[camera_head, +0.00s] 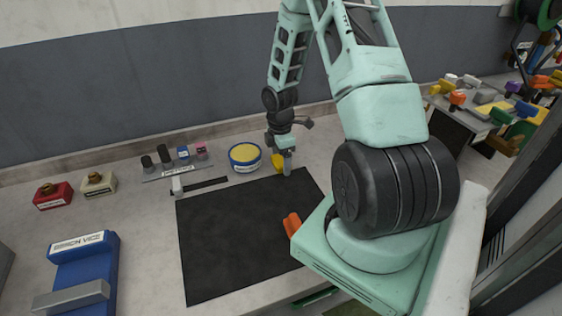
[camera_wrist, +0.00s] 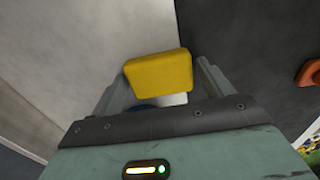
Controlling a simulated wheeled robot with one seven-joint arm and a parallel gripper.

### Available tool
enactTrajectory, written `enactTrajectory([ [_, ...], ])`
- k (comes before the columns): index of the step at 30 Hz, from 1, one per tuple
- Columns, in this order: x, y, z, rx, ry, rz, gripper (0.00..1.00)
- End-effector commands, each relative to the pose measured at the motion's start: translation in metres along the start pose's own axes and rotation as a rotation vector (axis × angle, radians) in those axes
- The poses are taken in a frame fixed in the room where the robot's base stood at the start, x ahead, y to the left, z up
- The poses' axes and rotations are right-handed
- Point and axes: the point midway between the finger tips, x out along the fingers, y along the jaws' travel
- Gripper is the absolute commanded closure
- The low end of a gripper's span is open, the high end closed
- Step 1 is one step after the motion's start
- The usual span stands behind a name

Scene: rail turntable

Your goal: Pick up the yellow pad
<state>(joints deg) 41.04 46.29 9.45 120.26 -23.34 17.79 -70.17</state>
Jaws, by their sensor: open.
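The yellow pad (camera_head: 277,161) is at the back edge of the dark mat (camera_head: 235,245), partly hidden by my gripper (camera_head: 287,163). In the wrist view the pad (camera_wrist: 158,74) shows as a yellow block with rounded edges, between the two fingers of my gripper (camera_wrist: 164,70) or just beyond them. The fingers are apart, one on each side of it. A narrow gap shows by the right finger; contact on the left is unclear. The pad's underside is hidden.
A round blue tin with a yellow top (camera_head: 245,157) stands just left of the pad. A rack of small items (camera_head: 177,163) is further left. A blue bench vice (camera_head: 84,275) is at the front left. An orange item (camera_head: 291,224) lies at the mat's right. The mat's middle is clear.

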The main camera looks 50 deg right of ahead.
Motion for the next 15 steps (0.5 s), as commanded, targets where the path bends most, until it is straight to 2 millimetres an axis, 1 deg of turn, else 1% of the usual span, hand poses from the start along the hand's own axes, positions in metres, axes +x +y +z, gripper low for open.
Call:
enactTrajectory([
  [5,0.0007,0.0002,0.0000,0.000,0.000,0.001,0.21],
  [6,0.0006,0.0002,-0.0001,0.000,0.000,0.001,0.24],
  [8,0.0006,0.0002,-0.0001,0.000,0.000,0.001,0.40],
  [9,0.0005,0.0002,0.0000,0.000,0.000,0.000,0.52],
  [10,0.0005,0.0002,0.0000,0.000,0.000,0.000,0.55],
  [11,0.0005,0.0002,0.0000,0.000,0.000,0.000,0.55],
  [12,0.0004,0.0002,0.0000,0.000,0.000,0.000,0.58],
  [15,0.0003,0.0002,0.0000,0.000,0.000,0.000,0.58],
])
